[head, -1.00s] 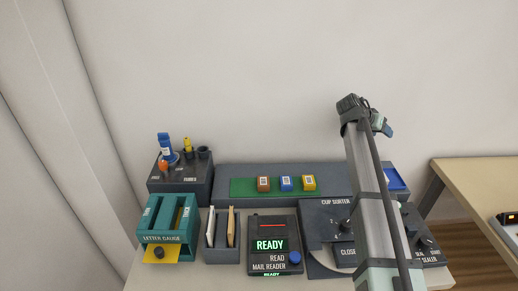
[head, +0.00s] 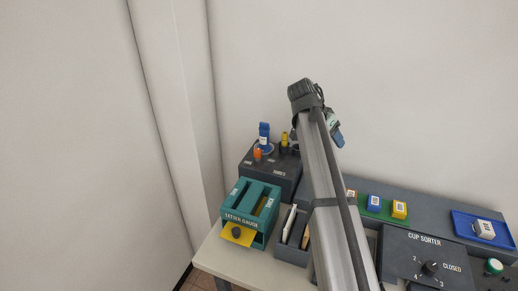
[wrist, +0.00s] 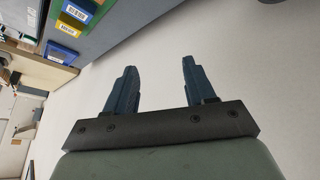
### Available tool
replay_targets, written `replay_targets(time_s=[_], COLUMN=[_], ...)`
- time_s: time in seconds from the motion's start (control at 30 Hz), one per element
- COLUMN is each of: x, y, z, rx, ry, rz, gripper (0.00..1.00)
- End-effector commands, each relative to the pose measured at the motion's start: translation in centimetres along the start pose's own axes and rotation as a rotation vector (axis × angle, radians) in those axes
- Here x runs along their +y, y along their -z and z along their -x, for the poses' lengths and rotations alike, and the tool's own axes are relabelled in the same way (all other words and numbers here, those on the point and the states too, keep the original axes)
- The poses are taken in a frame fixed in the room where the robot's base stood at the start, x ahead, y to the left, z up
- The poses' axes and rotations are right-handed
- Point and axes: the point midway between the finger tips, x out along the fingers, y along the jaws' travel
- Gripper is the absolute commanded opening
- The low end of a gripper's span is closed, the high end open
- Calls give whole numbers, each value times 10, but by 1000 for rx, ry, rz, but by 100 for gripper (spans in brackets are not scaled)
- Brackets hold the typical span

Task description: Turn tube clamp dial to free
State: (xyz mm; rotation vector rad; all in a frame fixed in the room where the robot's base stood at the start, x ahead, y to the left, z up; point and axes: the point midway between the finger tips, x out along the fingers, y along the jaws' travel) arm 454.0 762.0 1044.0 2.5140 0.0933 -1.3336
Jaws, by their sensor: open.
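The dark tube block (head: 257,179) stands at the back left of the bench in the head view. It holds a blue-capped tube (head: 264,134), an orange one (head: 257,155) and a yellow one (head: 284,140). White lettering on its front is too small to read surely. I cannot make out a clamp dial or its setting; my arm covers the block's right edge. My gripper (head: 335,128) is up in front of the wall, above and right of the block. In the wrist view my gripper (wrist: 160,64) is open and empty, with only pale wall between the fingers.
A teal letter gauge (head: 246,209) with a yellow card stands in front of the block. An envelope holder (head: 287,248) is beside it. Coloured cubes (head: 399,209), a blue tray (head: 464,226) and the cup sorter (head: 399,248) with a black knob are at right. Space above the bench is clear.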

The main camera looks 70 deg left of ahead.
Motion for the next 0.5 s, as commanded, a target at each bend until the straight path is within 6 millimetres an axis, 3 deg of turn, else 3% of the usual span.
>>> replay_targets(time_s=[0.03,0.2,0.4,0.5], x=[-22,-72,-110,-119], y=[-13,-62,-114,-130], z=[27,103,176,199], rx=[-11,-67,-129,-149], ry=[35,127,205,227], rz=[1,-4,1,3], gripper=[54,54,54,54])
